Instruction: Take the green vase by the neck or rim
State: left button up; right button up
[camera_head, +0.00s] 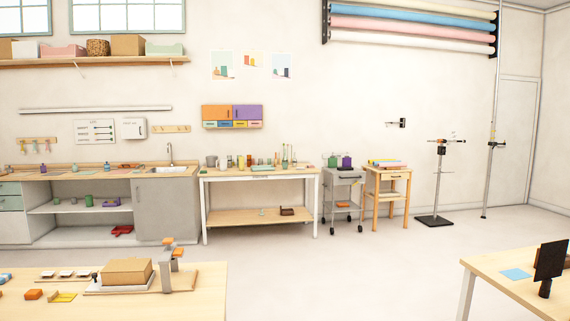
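No green thing shows clearly as a vase from here. A small green vessel (87,200) stands on the open shelf under the left counter. Another small green item (285,163) stands among several items on the white-legged workbench (225,177). A green item (332,160) sits on the grey cart (345,176) beside a purple one. All are far off and too small for me to tell a neck or rim. Neither of my grippers is in view.
A near table (210,300) at the lower left bears a cardboard-coloured box (127,271) and a grey upright device (166,270). Another table (490,268) with a black panel (550,260) is at the lower right. Open floor (340,275) lies between them.

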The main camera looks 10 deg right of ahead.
aim_at(284, 163)
jog(key=i+l+z, duration=0.4)
jog(key=i+l, duration=0.25)
jog(key=i+l+z, duration=0.1)
jog(key=i, duration=0.25)
jog(key=i+l+z, duration=0.15)
jog(key=i+l, duration=0.15)
jog(key=i+l+z, duration=0.1)
jog(key=i, duration=0.4)
jog(key=i+j+u, duration=0.1)
jog(key=i+u, duration=0.3)
jog(key=i, duration=0.5)
jog(key=i+l+u, duration=0.15)
jog(key=i+u, duration=0.2)
jog(key=i, duration=2.75)
jog(key=i+u, duration=0.1)
jog(key=i, duration=2.15)
